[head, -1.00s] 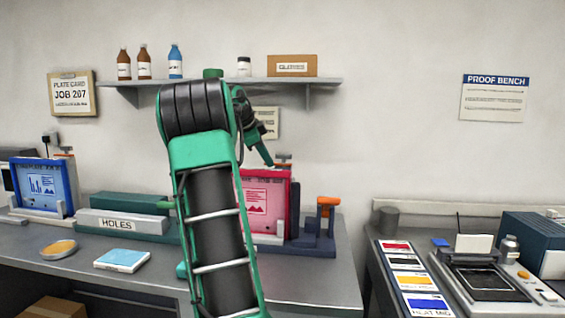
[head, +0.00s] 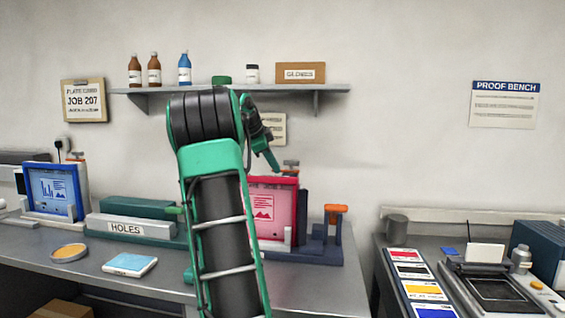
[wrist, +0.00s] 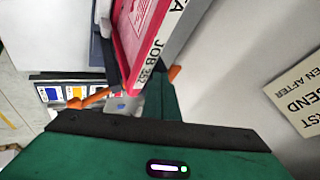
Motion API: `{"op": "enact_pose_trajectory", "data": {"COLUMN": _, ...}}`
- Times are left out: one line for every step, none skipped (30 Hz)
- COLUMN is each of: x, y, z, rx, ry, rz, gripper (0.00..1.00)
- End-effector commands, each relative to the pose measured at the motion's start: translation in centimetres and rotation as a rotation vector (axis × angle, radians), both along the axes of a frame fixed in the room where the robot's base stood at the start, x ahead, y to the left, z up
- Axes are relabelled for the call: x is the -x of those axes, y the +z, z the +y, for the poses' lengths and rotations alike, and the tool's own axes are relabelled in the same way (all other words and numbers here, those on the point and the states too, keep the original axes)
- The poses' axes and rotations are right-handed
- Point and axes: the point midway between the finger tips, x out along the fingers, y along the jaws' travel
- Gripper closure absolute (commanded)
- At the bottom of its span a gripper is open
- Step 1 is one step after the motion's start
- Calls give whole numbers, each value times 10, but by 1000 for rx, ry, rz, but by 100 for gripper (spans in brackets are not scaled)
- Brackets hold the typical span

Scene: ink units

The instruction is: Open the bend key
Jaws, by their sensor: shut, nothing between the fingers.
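A red-framed plate unit (head: 274,212) stands on the bench, partly hidden behind my arm. A dark blue bracket with an orange-topped lever (head: 335,208) is at its right. A small brownish knob (head: 290,163) sits on top of the unit. I cannot tell which part is the bend key. My gripper (head: 272,160) is shut and empty, pointing down just above the red unit's top, close to the knob. Contact cannot be told. In the wrist view the red unit (wrist: 134,30) is at the top, with orange parts (wrist: 95,100) and (wrist: 174,73) to either side; the fingertips are unclear.
A blue-framed unit (head: 52,188), a HOLES box (head: 125,227), a yellow-topped dish (head: 69,252) and a light-blue pad (head: 129,264) are on the left. A shelf (head: 230,91) is above. A second bench with ink cards (head: 420,290) is at right, beyond a gap.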

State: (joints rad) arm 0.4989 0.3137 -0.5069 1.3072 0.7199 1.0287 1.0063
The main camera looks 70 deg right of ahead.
Motion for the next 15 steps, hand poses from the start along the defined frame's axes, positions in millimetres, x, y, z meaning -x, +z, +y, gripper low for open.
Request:
{"op": "enact_pose_trajectory", "data": {"x": 1, "y": 0, "z": 3, "rx": 0, "ry": 0, "rz": -1, "gripper": 100}}
{"op": "enact_pose_trajectory", "data": {"x": 2, "y": 1, "z": 5, "rx": 0, "ry": 0, "rz": -1, "gripper": 100}}
{"op": "enact_pose_trajectory", "data": {"x": 3, "y": 1, "z": 9, "rx": 0, "ry": -2, "rz": -2, "gripper": 100}}
{"op": "enact_pose_trajectory", "data": {"x": 4, "y": 1, "z": 13, "rx": -1, "ry": -2, "rz": -2, "gripper": 100}}
{"op": "enact_pose_trajectory", "data": {"x": 5, "y": 0, "z": 16, "rx": -1, "ry": -3, "rz": -1, "gripper": 100}}
{"op": "enact_pose_trajectory", "data": {"x": 6, "y": 1, "z": 20, "rx": -1, "ry": -4, "rz": -2, "gripper": 100}}
{"op": "enact_pose_trajectory", "data": {"x": 8, "y": 1, "z": 24, "rx": 0, "ry": -6, "rz": -2, "gripper": 100}}
{"op": "enact_pose_trajectory", "data": {"x": 10, "y": 0, "z": 27, "rx": 0, "ry": -8, "rz": -2, "gripper": 100}}
{"op": "enact_pose_trajectory", "data": {"x": 11, "y": 0, "z": 31, "rx": 0, "ry": -9, "rz": -1, "gripper": 100}}
{"op": "enact_pose_trajectory", "data": {"x": 10, "y": 4, "z": 33, "rx": 2, "ry": -11, "rz": -1, "gripper": 100}}
{"op": "enact_pose_trajectory", "data": {"x": 8, "y": 8, "z": 34, "rx": 3, "ry": -11, "rz": -1, "gripper": 100}}
{"op": "enact_pose_trajectory", "data": {"x": 7, "y": 13, "z": 38, "rx": 2, "ry": -12, "rz": 0, "gripper": 100}}
{"op": "enact_pose_trajectory", "data": {"x": 5, "y": 17, "z": 40, "rx": 3, "ry": -11, "rz": -1, "gripper": 100}}
{"op": "enact_pose_trajectory", "data": {"x": 5, "y": 20, "z": 42, "rx": 3, "ry": -13, "rz": -1, "gripper": 100}}
{"op": "enact_pose_trajectory", "data": {"x": 4, "y": 25, "z": 45, "rx": 2, "ry": -14, "rz": -1, "gripper": 100}}
